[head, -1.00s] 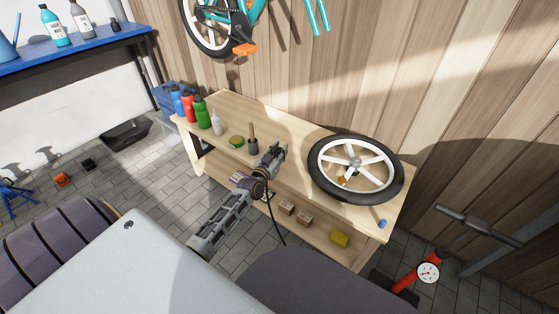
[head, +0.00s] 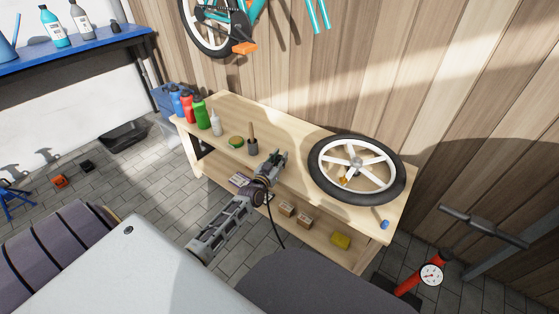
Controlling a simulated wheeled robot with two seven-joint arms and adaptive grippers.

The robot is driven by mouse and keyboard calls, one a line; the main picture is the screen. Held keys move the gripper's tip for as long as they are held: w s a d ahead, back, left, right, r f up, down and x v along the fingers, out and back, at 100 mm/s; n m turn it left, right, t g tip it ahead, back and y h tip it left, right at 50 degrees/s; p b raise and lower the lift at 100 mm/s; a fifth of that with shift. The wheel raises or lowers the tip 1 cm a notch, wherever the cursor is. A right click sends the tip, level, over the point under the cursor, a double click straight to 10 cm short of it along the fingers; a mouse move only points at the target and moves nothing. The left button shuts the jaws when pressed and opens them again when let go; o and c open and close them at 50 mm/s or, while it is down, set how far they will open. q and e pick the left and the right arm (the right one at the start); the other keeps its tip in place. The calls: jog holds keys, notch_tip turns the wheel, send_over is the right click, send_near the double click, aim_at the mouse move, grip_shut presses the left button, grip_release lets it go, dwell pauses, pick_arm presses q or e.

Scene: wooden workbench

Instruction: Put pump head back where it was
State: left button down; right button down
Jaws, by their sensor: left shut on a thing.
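A thin black hose (head: 273,222) hangs down from beside the gripper in front of the bench. The red floor pump (head: 407,285) with its round white gauge (head: 432,274) stands on the floor at the lower right, right of the bench. My right gripper is not in view.
A grey stand (head: 495,258) is at the right.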

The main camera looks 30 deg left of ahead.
pick_arm(q)
jog(key=shift+f, duration=0.1)
dwell(0.3)
jog(key=c, duration=1.2)
grip_release()
jog(key=shift+o, duration=0.2)
